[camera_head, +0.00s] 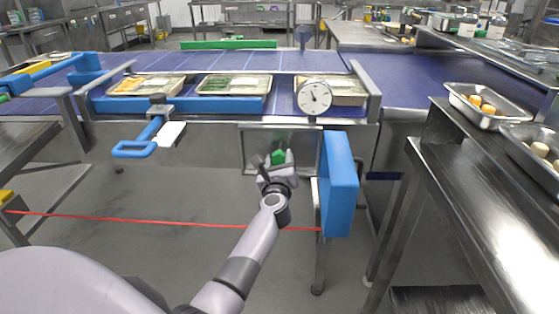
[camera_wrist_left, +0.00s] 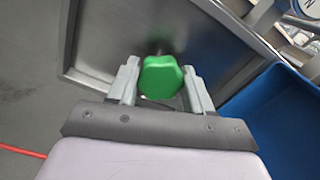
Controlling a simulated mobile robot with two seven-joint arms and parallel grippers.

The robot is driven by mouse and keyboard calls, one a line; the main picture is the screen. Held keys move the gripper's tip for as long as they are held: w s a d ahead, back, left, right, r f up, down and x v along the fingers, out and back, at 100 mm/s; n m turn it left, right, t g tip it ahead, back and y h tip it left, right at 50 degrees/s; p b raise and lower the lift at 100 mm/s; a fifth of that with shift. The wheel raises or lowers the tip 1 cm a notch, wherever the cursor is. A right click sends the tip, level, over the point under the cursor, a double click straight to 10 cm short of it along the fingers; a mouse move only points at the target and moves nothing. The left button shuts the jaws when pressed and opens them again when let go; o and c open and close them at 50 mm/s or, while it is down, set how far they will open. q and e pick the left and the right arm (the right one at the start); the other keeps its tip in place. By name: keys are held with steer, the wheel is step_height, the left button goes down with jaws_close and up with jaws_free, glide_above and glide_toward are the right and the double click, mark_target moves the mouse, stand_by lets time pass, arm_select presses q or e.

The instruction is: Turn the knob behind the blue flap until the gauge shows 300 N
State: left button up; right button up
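The green knob (camera_head: 279,157) sits in a metal recess below the conveyor. The blue flap (camera_head: 342,185) stands open to its right and also shows in the left wrist view (camera_wrist_left: 275,120). My left gripper (camera_head: 277,163) is at the knob. In the left wrist view, the knob (camera_wrist_left: 161,78) lies between the two fingertips of my left gripper (camera_wrist_left: 161,84), very close to both; I cannot tell whether they press on it. The round white gauge (camera_head: 314,97) is above the recess. Its needle points roughly upward, but the numbers are too small to read. My right gripper is not in view.
Several filled trays (camera_head: 235,84) stand on the blue conveyor (camera_head: 220,62). A blue handle (camera_head: 135,147) juts out at the left. A steel table (camera_head: 470,165) with metal pans (camera_head: 500,118) stands at the right. A red line (camera_head: 150,222) crosses the view below the conveyor.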

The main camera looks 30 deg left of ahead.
arm_select(q)
steer(key=shift+m, duration=0.3)
steer(key=m+p, duration=0.1)
steer(key=m, duration=0.2)
steer(key=shift+r+m+p, duration=0.1)
steer(key=shift+m+p, duration=0.2)
steer(key=m+p, duration=0.2)
steer(key=m, duration=0.4)
steer(key=m+p, duration=0.1)
steer(key=m, duration=0.2)
steer(key=m+p, duration=0.1)
steer(key=m, duration=0.1)
steer(key=shift+m, duration=0.9)
